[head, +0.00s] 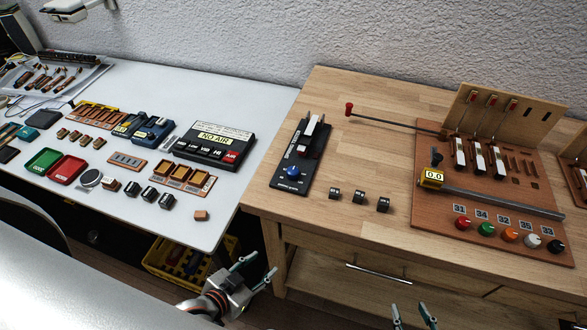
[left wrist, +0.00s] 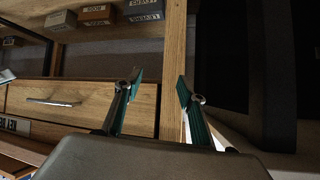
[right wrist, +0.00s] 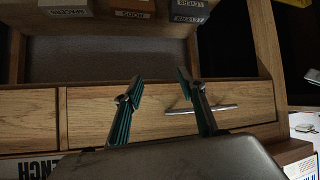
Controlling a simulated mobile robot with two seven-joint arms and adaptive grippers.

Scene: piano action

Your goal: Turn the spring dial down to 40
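A blue round dial (head: 293,172) sits near the front end of a black device (head: 304,150) on the wooden bench. I cannot read its scale or setting, nor tell for sure that it is the spring dial. A row of coloured knobs, among them a red knob (head: 462,223) and an orange knob (head: 511,235), lies at the front of a brown board (head: 450,243) under number labels. My left gripper (head: 256,270) is open and empty below the bench's front left corner. My right gripper (head: 412,314) is open and empty in front of the bench drawers.
A yellow display (head: 432,178) reads 0.0 on the brown board. A red-tipped rod (head: 390,118) reaches left over the bench. Black small parts (head: 358,198) stand near its front edge. A white table (head: 225,212) at left holds trays and a "NO AIR" box (head: 215,143).

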